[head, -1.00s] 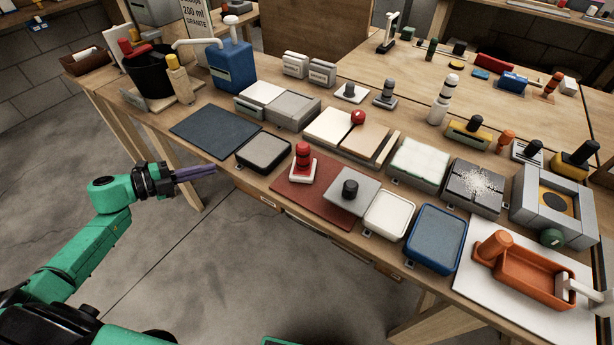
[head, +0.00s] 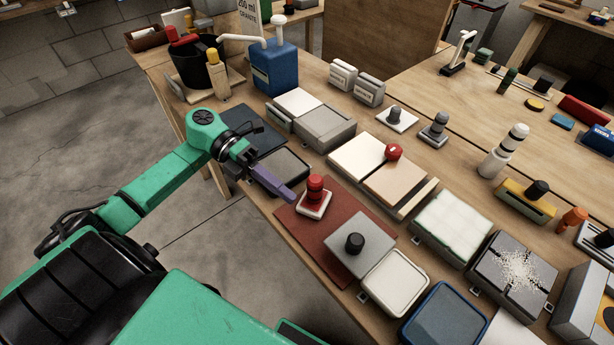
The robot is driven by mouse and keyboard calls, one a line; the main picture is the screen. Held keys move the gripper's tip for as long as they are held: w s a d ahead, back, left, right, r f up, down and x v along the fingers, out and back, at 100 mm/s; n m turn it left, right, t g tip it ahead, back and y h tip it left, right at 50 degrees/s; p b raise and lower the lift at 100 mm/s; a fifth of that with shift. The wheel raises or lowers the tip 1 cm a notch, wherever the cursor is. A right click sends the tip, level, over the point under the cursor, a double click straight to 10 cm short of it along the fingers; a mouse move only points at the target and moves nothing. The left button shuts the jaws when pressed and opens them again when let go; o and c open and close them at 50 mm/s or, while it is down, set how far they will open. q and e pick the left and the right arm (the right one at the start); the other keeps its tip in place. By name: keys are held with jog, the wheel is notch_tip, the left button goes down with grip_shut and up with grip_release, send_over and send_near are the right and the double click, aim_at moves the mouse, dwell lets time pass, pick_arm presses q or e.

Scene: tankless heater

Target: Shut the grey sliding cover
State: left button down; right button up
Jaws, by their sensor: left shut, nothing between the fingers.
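A grey cover (head: 325,127) lies on the right part of a low box at the back left of the bench. The box's white left part (head: 297,102) is uncovered. A separate grey square plate with a black knob (head: 360,245) lies partly on the red mat; I cannot tell for sure which of the two is the named cover. My left gripper (head: 291,196) has its purple fingers shut and empty. It reaches over the bench's near edge, between the dark-topped tray and the red-knobbed block, apart from both grey pieces. My right gripper is out of view.
The dark-topped tray (head: 279,169) is beside my left fingers. The red-knobbed block (head: 315,198) stands on the red mat (head: 308,238) just right of the fingertips. A blue dispenser (head: 274,68) and black bucket (head: 200,66) stand at the back left. The bench is crowded.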

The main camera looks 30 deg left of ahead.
pick_arm(q)
jog(key=p+x, duration=0.1)
jog(key=x, duration=0.3)
jog(key=shift+r, duration=0.2)
jog(key=p, duration=0.2)
send_near(362, 239)
jog(key=d+f, duration=0.2)
jog(key=f, duration=0.1)
jog(key=shift+s+d+f, duration=0.15)
jog(key=shift+s+d, duration=0.25)
jog(key=shift+d+f, duration=0.1)
jog(key=shift+d, duration=0.25)
jog(key=shift+d+f, duration=0.15)
jog(key=shift+d, duration=0.05)
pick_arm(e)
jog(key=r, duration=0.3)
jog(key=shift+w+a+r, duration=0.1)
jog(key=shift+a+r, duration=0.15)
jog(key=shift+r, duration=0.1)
